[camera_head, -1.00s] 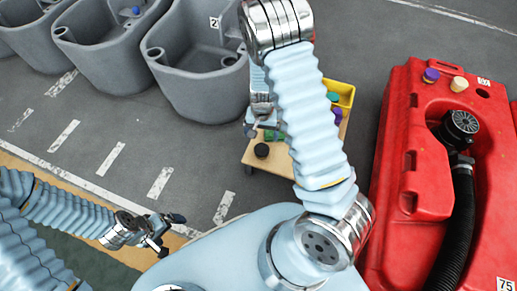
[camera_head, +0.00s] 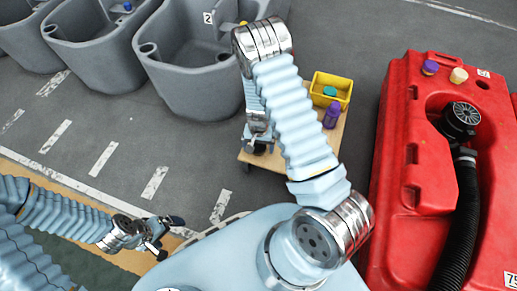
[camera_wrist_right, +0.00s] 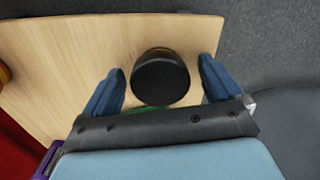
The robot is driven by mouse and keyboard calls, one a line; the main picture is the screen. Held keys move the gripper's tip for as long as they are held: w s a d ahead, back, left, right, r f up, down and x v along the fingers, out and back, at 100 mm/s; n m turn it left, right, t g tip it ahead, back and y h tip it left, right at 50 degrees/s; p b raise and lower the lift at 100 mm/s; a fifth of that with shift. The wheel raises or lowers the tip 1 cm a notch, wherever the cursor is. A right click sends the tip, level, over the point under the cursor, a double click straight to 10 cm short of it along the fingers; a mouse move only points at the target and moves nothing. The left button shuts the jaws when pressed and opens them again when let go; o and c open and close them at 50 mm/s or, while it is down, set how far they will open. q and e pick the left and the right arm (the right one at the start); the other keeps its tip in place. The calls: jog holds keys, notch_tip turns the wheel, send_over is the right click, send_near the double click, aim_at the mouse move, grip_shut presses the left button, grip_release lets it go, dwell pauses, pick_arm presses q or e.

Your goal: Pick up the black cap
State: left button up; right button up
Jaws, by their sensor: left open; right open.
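The black cap (camera_wrist_right: 160,79) is a round, dark piece on the wooden board (camera_wrist_right: 60,60). In the right wrist view it lies between the two blue fingers of my open right gripper (camera_wrist_right: 162,66), with a gap on each side. In the head view my right gripper (camera_head: 258,138) is over the board's left part and mostly covers the cap (camera_head: 260,149). Whether the fingers are level with the cap is hard to tell. My left gripper (camera_head: 169,236) is open and empty at lower left, far from the cap.
A yellow bin (camera_head: 331,88) with a teal piece and a purple bottle (camera_head: 331,115) stand on the board's right side. A green item (camera_wrist_right: 148,108) shows close behind the cap. A red tank (camera_head: 400,170) is at right; grey tanks (camera_head: 190,75) are at the back.

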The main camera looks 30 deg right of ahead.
jog(key=shift+f, duration=0.15)
jog(key=shift+c, duration=0.3)
jog(key=c, duration=1)
